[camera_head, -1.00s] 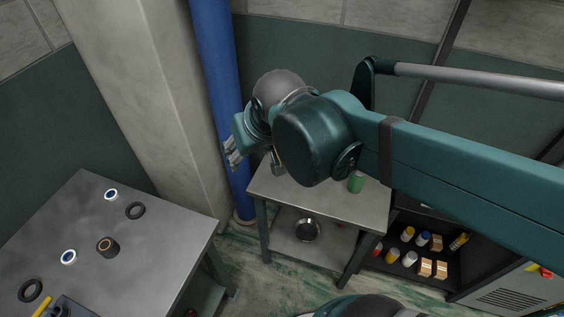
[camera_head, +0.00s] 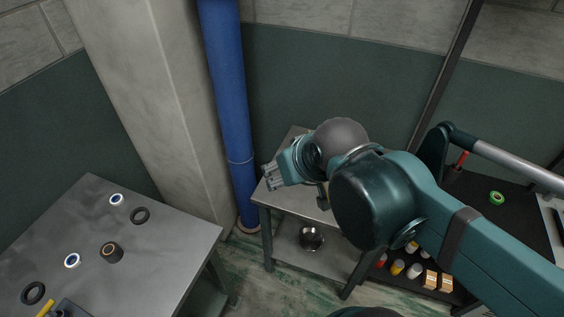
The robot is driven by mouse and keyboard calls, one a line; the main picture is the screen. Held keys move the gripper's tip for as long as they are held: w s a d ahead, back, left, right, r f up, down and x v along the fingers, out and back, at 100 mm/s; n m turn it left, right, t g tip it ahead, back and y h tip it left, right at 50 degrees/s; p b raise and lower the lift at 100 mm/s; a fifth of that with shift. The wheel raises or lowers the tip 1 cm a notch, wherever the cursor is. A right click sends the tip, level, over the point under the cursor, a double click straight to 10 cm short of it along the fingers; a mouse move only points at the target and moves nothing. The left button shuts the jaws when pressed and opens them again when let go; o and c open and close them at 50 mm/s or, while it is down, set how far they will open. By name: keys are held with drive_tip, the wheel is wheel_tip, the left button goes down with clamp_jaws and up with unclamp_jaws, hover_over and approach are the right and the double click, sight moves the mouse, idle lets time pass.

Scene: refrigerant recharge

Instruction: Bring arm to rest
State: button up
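My gripper (camera_head: 271,177) is at the end of my teal arm, in the middle of the view. It is in front of the small metal table (camera_head: 285,208) by the blue pipe and points to the left. Its fingers are small here and seen from the side, so I cannot tell whether they are open or shut. I see nothing held in it. My arm hides much of the small table's top.
A metal workbench (camera_head: 165,265) at the left holds several rings and rolls of tape. A blue pipe (camera_head: 226,90) and a pale pillar (camera_head: 150,100) stand behind. A dark shelf (camera_head: 515,228) at the right holds a green roll (camera_head: 496,198). A metal bowl (camera_head: 311,238) sits on the small table's lower shelf.

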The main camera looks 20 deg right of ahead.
drive_tip(key=shift+f+b, duration=1.85)
